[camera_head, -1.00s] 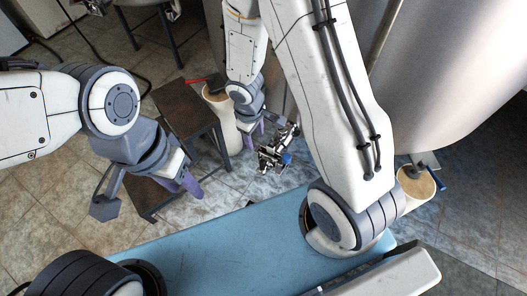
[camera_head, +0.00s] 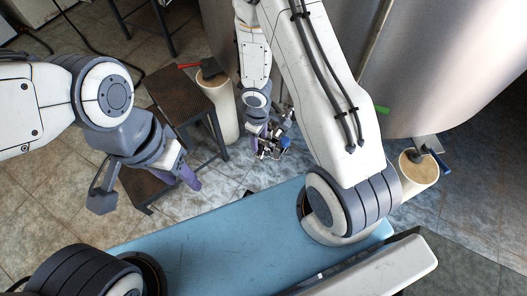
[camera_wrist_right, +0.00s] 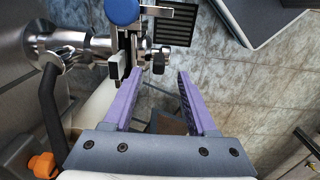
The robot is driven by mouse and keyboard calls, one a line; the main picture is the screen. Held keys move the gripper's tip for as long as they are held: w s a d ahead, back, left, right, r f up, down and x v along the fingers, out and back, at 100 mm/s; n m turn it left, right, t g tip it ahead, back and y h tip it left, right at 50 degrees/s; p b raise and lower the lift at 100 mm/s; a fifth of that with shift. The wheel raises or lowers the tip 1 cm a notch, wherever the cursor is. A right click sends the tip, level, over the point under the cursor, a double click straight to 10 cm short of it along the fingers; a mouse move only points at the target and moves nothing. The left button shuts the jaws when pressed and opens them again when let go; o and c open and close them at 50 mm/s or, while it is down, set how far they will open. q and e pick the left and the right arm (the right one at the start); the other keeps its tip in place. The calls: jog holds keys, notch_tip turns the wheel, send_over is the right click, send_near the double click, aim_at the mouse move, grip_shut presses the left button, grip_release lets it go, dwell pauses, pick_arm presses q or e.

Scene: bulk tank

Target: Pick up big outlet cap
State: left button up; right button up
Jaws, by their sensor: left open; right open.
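The metal outlet assembly (camera_head: 274,146) with a blue part sits low by the tank in the head view. In the right wrist view, its shiny pipe fitting (camera_wrist_right: 60,46) is at the upper left, with a blue round knob (camera_wrist_right: 122,11). I cannot tell for certain which part is the big outlet cap. My right gripper (camera_head: 256,132) is beside the assembly. In the wrist view its purple fingers (camera_wrist_right: 161,76) are open, with small metal hardware near the left fingertip and nothing visibly clamped. My left gripper (camera_head: 188,178) is open and empty near the metal step.
The large steel tank (camera_head: 430,60) fills the upper right. A rusty-topped metal step (camera_head: 180,97) stands left of my right gripper. Tiled floor (camera_head: 60,190) is open at left.

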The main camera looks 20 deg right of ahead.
aim_at(259, 145)
notch_tip(259, 145, down, 3)
jog(key=shift+w+f+b, duration=0.15)
jog(key=shift+f+b, duration=0.05)
jog(key=shift+b, duration=0.8)
pick_arm(q)
notch_tip(259, 145, down, 3)
jog(key=shift+r, duration=0.1)
pick_arm(e)
jog(key=shift+r, duration=0.1)
grip_shut()
